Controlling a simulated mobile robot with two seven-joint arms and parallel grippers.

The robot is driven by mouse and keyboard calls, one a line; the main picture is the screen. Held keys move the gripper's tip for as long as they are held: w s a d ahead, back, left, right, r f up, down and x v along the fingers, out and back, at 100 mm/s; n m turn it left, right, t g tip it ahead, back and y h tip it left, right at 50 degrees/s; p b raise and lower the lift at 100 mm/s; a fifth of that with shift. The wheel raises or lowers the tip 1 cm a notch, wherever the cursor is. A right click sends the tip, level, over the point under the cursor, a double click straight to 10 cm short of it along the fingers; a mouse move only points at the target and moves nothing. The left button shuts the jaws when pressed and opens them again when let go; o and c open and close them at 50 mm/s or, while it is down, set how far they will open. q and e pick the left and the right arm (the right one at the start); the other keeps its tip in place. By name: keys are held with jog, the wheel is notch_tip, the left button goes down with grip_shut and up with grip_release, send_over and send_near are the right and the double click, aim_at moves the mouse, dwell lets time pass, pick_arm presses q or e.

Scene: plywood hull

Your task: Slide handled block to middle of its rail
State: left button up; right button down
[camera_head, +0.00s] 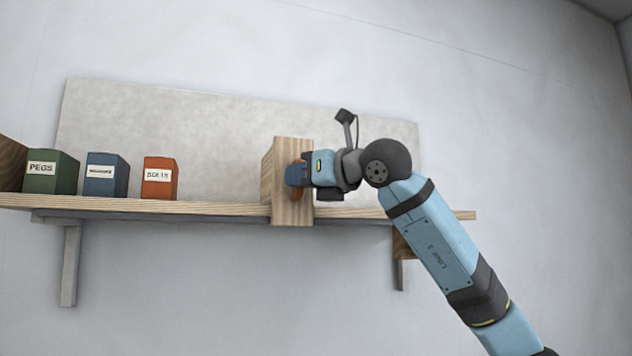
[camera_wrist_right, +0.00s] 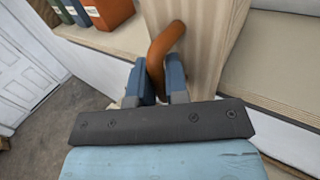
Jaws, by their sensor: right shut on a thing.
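The handled block (camera_head: 285,160) is a pale wooden piece that straddles the front edge of the shelf rail (camera_head: 230,209), right of the shelf's middle. Its orange-brown handle (camera_wrist_right: 163,45) shows best in the right wrist view. My right gripper (camera_head: 297,174) is at the block's front, shut on the handle. In the right wrist view its two blue fingers (camera_wrist_right: 160,82) stand on either side of the handle's lower part. The block (camera_wrist_right: 200,40) rises just beyond them. The gripper and wrist hide part of the handle in the head view. My left gripper is not in view.
A green PEGS box (camera_head: 52,172), a blue box (camera_head: 107,174) and an orange BOLTS box (camera_head: 160,178) stand on the shelf's left part. The shelf between the orange box and the block is clear. Brackets (camera_head: 70,262) support the shelf below. A wooden end piece (camera_head: 10,165) stands at far left.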

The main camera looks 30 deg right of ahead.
jog(key=w+a, duration=0.1)
jog(key=a, duration=0.6)
jog(key=shift+w+a+b, duration=0.2)
jog(key=shift+w+b, duration=0.2)
jog(key=shift+d, duration=0.1)
jog(key=c, duration=1.1)
grip_release()
jog(key=shift+c, duration=0.2)
jog(key=b+v, duration=0.3)
jog(key=v, duration=1.1)
